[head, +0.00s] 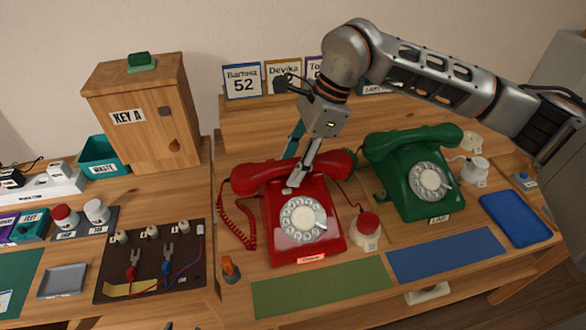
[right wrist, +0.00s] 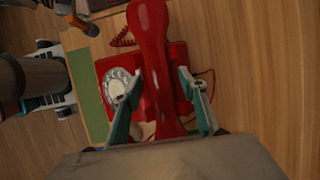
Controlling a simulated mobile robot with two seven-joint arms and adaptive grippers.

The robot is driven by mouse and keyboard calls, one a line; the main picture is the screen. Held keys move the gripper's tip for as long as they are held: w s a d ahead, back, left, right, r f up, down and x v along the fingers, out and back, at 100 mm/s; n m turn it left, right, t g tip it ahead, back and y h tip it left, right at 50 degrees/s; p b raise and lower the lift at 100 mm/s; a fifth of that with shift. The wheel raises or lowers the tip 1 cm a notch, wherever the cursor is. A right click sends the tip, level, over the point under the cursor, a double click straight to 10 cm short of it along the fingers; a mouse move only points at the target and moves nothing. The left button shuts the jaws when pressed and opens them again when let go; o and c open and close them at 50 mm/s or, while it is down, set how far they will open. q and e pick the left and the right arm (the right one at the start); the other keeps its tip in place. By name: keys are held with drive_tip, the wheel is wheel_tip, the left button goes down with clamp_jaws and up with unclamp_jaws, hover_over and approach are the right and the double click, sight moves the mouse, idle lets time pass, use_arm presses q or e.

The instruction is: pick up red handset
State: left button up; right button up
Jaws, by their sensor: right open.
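The red phone (head: 305,224) stands on the wooden desk, with its red handset (head: 258,176) lying across the top on its cradle. A coiled red cord hangs at its left. My right gripper (head: 294,170) reaches down from above at the middle of the handset. In the right wrist view, the handset (right wrist: 154,70) runs between the two teal-edged fingers of the right gripper (right wrist: 159,90), one on each side. The fingers are open, with visible gaps to the handset. My left gripper is not in view.
A green phone (head: 416,180) with its handset on stands to the right. A red-capped button (head: 367,226) sits just right of the red phone. A green mat (head: 320,290) and a blue mat (head: 445,254) lie in front.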

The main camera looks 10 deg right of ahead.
clamp_jaws()
